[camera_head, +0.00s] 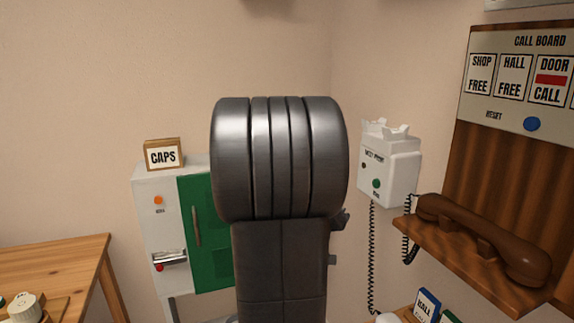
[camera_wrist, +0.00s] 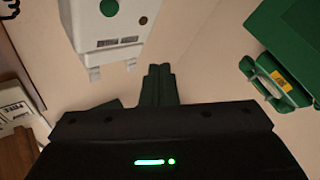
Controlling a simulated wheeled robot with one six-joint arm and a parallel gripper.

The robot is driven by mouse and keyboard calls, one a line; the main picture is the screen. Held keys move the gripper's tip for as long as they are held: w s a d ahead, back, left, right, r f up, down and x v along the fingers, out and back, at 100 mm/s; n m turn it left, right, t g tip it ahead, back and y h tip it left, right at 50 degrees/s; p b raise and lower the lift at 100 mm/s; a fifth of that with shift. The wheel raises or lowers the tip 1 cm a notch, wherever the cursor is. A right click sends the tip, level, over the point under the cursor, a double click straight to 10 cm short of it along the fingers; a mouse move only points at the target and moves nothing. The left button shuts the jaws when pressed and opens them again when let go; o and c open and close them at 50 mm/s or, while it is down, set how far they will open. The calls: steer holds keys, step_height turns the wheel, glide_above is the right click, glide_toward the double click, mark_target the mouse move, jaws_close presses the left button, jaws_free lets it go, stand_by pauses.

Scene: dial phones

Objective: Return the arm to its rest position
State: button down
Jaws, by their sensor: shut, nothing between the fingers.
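My arm (camera_head: 280,160) stands upright in the middle of the head view, with its large grey rounded joint in front of the back wall. My gripper (camera_wrist: 158,72) shows in the wrist view with its dark fingers together and nothing between them. In the head view I cannot make out the fingers; the arm likely hides them. A white wall phone box (camera_head: 388,170) with a green button hangs to the right of my arm. A white case with a green button (camera_wrist: 110,30) is at the top of the wrist view, apart from the fingers.
A white cabinet (camera_head: 155,215) with a green door stands behind my arm, bearing a CAPS sign (camera_head: 164,155). A brown handset (camera_head: 485,240) rests on a wooden shelf at right under the call board (camera_head: 520,100). A wooden table (camera_head: 60,260) is at left. A green box (camera_wrist: 285,55) shows in the wrist view.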

steer(key=d+b, duration=0.1)
steer(key=w+d+b, duration=0.1)
steer(key=d, duration=0.1)
steer(key=w+d+b, duration=0.1)
steer(key=d, duration=0.1)
steer(key=shift+d+f, duration=0.2)
